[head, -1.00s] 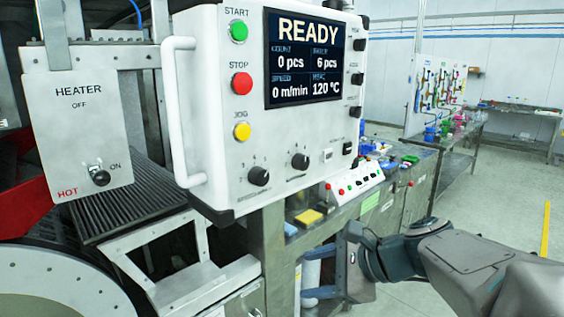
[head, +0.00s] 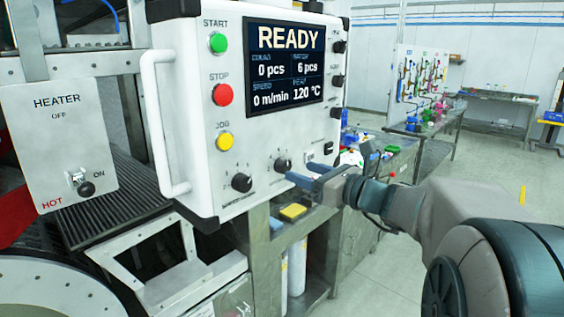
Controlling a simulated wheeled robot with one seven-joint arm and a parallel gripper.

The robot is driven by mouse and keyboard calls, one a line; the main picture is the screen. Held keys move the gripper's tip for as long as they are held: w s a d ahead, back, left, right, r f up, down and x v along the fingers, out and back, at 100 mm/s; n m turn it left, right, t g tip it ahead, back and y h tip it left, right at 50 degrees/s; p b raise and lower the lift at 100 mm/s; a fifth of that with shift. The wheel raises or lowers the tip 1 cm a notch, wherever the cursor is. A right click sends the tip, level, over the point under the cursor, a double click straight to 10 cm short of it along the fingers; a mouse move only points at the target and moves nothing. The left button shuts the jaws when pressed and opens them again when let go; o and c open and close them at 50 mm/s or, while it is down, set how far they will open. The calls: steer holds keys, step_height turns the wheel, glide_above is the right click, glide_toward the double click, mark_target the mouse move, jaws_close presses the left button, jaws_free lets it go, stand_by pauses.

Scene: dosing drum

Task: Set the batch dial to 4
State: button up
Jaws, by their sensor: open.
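The white control panel (head: 180,110) carries two black dials on its lower face, a left dial (head: 242,182) and a right dial (head: 282,165). Their small labels are too blurred to read, so I cannot tell which is the batch dial or where each pointer stands. The screen (head: 286,62) reads READY, with 6 pcs in what looks like its batch field. My gripper (head: 301,173) has its blue fingers apart and empty. It is close to the right dial, just right of it in the picture; whether it touches is unclear.
START (head: 218,43), STOP (head: 222,94) and JOG (head: 224,141) buttons line the panel, beside a white handle (head: 165,125). The heater box (head: 60,140) is at left. A yellow block (head: 292,211) lies below the panel. Open floor lies to the right.

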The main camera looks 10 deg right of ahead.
mark_target(287, 166)
steer(key=p+x, duration=0.1)
steer(key=x, duration=0.4)
steer(key=shift+w+a, duration=0.15)
steer(key=c, duration=1)
